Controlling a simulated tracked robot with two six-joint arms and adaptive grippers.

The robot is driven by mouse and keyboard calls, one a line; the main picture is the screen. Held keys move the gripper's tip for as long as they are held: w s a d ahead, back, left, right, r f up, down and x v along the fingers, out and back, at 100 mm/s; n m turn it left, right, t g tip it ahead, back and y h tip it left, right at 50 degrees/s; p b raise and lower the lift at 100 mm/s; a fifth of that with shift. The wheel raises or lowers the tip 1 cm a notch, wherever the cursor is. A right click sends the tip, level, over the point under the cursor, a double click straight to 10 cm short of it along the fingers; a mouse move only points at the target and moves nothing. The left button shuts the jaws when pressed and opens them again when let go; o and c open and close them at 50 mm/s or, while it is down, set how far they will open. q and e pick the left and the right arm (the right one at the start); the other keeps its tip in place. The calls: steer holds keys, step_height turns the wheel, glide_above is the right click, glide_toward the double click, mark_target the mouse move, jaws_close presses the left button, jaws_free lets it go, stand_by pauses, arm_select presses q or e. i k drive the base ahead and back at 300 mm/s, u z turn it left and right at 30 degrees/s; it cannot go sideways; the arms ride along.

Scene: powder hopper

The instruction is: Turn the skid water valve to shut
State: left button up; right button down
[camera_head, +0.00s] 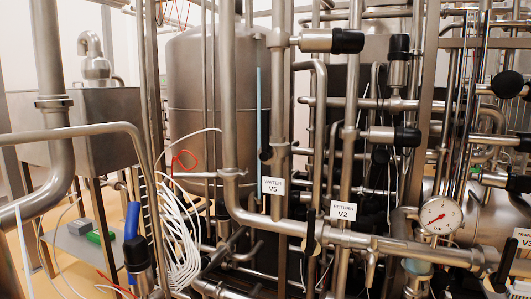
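A white label reading "WATER V5" (273,187) hangs on a vertical steel pipe in the middle of the skid. Just above it, a small black knob-like part (266,153) sits beside the pipe. I cannot tell for sure which part is the water valve's handle, or whether the valve is open or shut. Neither of my grippers shows in the head view.
A "RETURN V2" label (343,210) is to the right, with a black upright handle (310,232) beside it. A bar gauge (440,216) stands at the right. Dense pipes surround the labels. White cables (180,240) hang at the left.

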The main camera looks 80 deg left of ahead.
mark_target(266, 155)
steer(key=u, duration=0.8)
steer(key=k, duration=0.15)
steer(key=z, duration=1.25)
steer(key=i, duration=0.15)
steer(key=u, duration=2.65)
steer(key=k, duration=0.6)
steer(key=u, duration=0.4)
steer(key=i, duration=1)
steer(key=z, duration=0.4)
